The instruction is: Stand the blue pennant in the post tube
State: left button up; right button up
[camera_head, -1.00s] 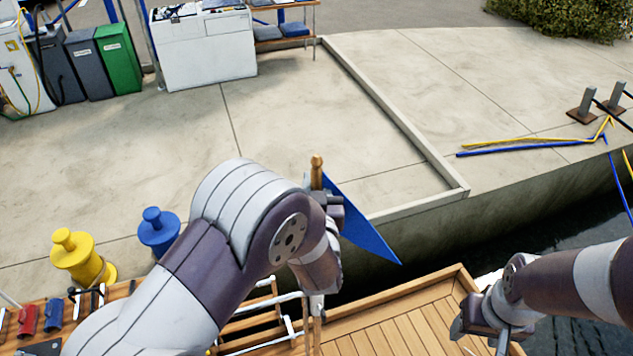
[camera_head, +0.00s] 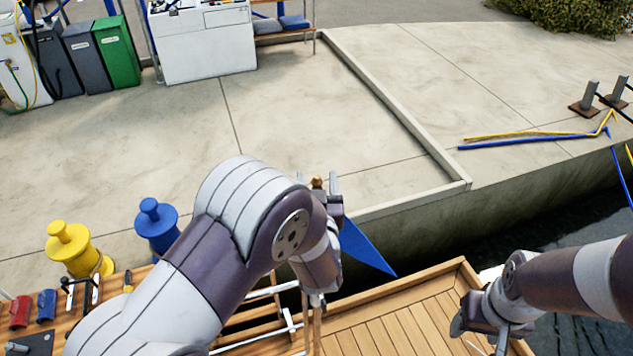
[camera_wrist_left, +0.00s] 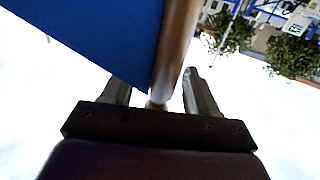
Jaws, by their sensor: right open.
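The blue pennant (camera_head: 362,248) hangs to the right of its wooden pole, whose rounded top (camera_head: 318,184) shows between the fingers of my left gripper (camera_head: 320,186). In the left wrist view the pole and blue cloth (camera_wrist_left: 85,35) are close up. There the fingers of my left gripper (camera_wrist_left: 155,85) stand apart, with the pole between them and a gap on the left. My left arm hides most of the pole; a thin wooden length shows below the wrist. I cannot make out the post tube. My right gripper (camera_head: 478,330) is open and empty at the lower right.
Yellow (camera_head: 72,250) and blue (camera_head: 157,228) bollard-like posts stand left of my left arm. A wooden deck (camera_head: 410,315) lies below, with dark water (camera_head: 510,240) beyond. Red (camera_head: 20,311) and blue (camera_head: 46,305) small items sit at lower left.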

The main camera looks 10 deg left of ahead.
pick_arm(q)
jog(key=shift+s+d+f, duration=0.1)
jog(key=shift+s+d, duration=0.05)
jog(key=shift+s, duration=0.2)
jog(key=b+v, duration=0.2)
jog(key=v, duration=1)
jog(key=shift+b, duration=0.35)
